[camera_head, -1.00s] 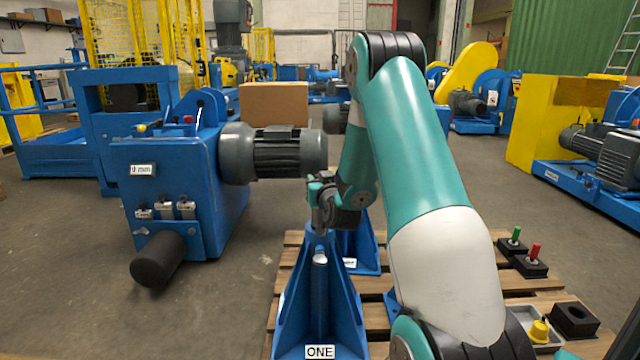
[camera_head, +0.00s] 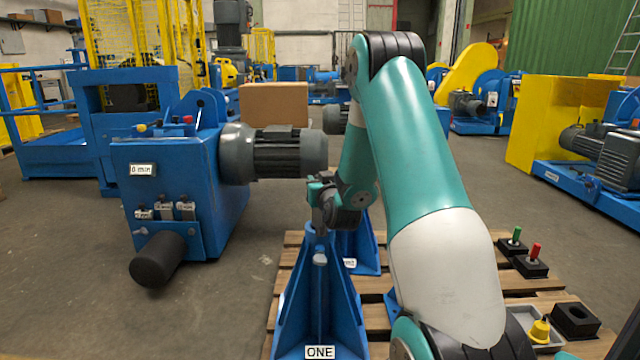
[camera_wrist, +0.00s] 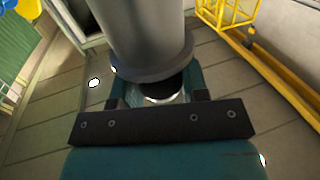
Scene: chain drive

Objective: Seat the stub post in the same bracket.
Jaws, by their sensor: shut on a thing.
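A blue bracket (camera_head: 319,300) with sloping ribs and a label reading ONE stands on a wooden pallet in the head view. My gripper (camera_head: 322,206) is at the bracket's upper end, partly hidden behind my own wrist. In the wrist view my gripper (camera_wrist: 158,95) is shut on a grey flanged cylinder, which I take as the stub post (camera_wrist: 145,40). In the head view the post is barely visible, and how deep it sits in the bracket cannot be told.
A second blue bracket (camera_head: 360,246) stands close behind. To the right are black blocks with a green peg (camera_head: 516,236) and a red peg (camera_head: 535,252), a grey tray with a yellow piece (camera_head: 540,330), and an empty black block (camera_head: 575,318). A blue machine (camera_head: 170,185) stands left.

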